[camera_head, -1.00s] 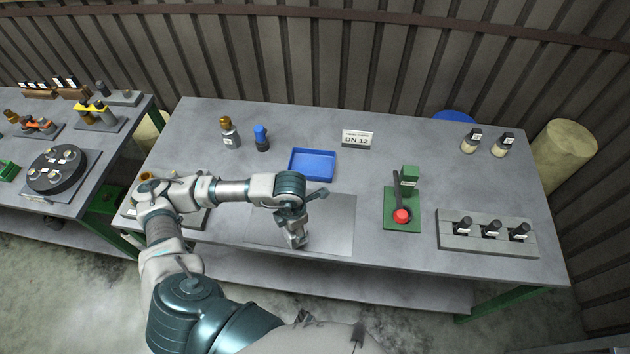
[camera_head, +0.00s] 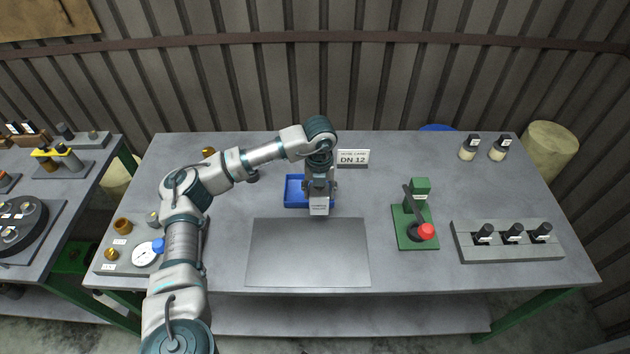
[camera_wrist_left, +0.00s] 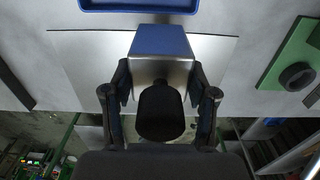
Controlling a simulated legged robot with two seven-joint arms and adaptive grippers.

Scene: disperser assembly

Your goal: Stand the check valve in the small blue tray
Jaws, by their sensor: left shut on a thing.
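The small blue tray (camera_head: 293,191) lies on the table behind the grey mat. One edge of the tray (camera_wrist_left: 137,5) shows at the top of the left wrist view. My left gripper (camera_head: 319,190) points down at the tray's right part and hides some of it. It is shut on the check valve (camera_head: 319,206), which shows a pale label face at the front. In the left wrist view the held piece has a blue and grey block (camera_wrist_left: 163,52) and a dark round part (camera_wrist_left: 160,112) between the fingers (camera_wrist_left: 160,100). I cannot tell its height above the tray.
The grey mat (camera_head: 308,252) is bare. A DN 12 card (camera_head: 353,158) stands behind the tray to the right. A green stand with a red knob (camera_head: 408,232) and a grey rack of black parts (camera_head: 508,243) are at right. A gauge (camera_head: 145,254) lies at left.

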